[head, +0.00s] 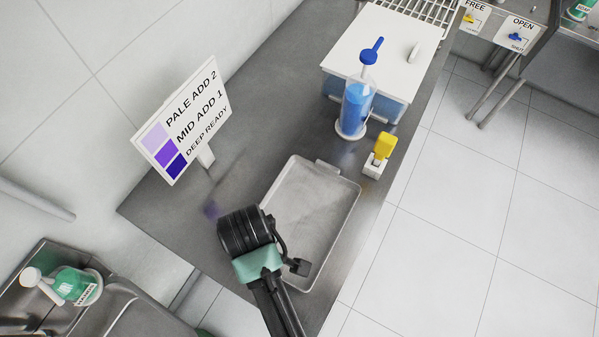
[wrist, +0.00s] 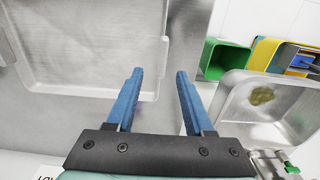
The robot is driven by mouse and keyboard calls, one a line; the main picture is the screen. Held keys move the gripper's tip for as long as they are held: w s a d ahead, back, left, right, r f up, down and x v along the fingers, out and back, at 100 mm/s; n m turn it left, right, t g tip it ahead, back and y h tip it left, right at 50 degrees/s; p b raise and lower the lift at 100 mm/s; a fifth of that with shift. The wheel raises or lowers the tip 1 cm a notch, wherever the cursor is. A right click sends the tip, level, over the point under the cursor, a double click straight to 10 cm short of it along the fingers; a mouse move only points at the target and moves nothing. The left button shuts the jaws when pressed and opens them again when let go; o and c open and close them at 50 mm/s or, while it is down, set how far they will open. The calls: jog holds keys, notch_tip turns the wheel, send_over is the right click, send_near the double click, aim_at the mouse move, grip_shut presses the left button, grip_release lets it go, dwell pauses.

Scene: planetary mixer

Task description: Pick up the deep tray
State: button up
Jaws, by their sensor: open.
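A grey metal rectangular tray (head: 318,200) lies flat on the steel counter, with a raised rim and a small tab on its far edge. My arm covers its near left part. In the wrist view the tray (wrist: 85,45) fills the upper left, apparently empty. My gripper (wrist: 160,72) is open, with two blue fingers apart and nothing between them. The fingertips point over bare counter just beside the tray's rim; I cannot tell their height. In the head view my black wrist hides the fingers.
A blue-liquid pump bottle (head: 356,105), a yellow-topped block (head: 380,155) and a white box (head: 385,50) stand beyond the tray. A sign (head: 183,120) reads "DEEP READY". A metal basin (wrist: 240,95) and a green bin (wrist: 222,58) are at right in the wrist view.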

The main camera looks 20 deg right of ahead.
notch_tip(320, 180, down, 3)
jog(key=shift+r, duration=0.1)
jog(key=shift+s+a+f+p, duration=0.1)
jog(key=shift+f+p, duration=0.3)
jog(key=shift+f, duration=0.95)
jog(key=shift+s+a+f+p, duration=0.1)
jog(key=shift+f+p, duration=0.25)
jog(key=shift+f, duration=1)
grip_shut()
jog(key=shift+r, duration=0.1)
